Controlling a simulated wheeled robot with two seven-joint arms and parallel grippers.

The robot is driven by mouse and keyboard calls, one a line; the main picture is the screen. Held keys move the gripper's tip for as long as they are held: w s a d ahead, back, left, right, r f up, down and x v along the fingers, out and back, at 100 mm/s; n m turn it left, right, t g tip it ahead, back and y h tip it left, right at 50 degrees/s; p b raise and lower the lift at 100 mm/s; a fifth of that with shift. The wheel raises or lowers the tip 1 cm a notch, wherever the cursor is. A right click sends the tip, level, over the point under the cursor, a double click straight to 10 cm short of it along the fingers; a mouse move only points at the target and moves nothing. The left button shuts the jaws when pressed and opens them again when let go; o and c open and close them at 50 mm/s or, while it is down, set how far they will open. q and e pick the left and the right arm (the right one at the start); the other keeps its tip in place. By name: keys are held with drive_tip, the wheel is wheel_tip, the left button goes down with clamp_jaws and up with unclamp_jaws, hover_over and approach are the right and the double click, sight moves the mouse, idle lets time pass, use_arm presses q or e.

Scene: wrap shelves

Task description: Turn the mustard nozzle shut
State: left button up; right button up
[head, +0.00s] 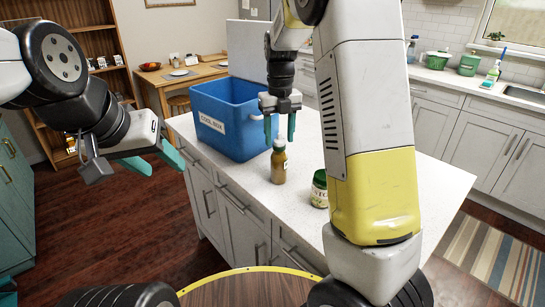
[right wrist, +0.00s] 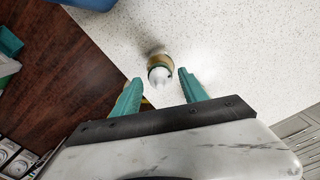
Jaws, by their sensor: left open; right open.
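The mustard bottle (head: 278,168) stands upright on the white countertop (head: 233,171), near its front edge. It has a brownish-yellow body and a pale nozzle. My right gripper (head: 280,137) points down over the bottle top, open, with one finger on each side of it. In the right wrist view the bottle's pale nozzle (right wrist: 160,76) shows between the two separated fingertips, with gaps on both sides. The nozzle's turned position is too small to tell. My left gripper (head: 163,164) is open and empty, left of the counter and away from the bottle.
A blue cool box (head: 228,118) stands on the counter, behind and left of the bottle. A green-lidded jar (head: 319,190) stands to the bottle's right, close to my right arm.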

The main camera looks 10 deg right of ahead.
idle(0.5)
drive_tip(key=shift+r, duration=3.5)
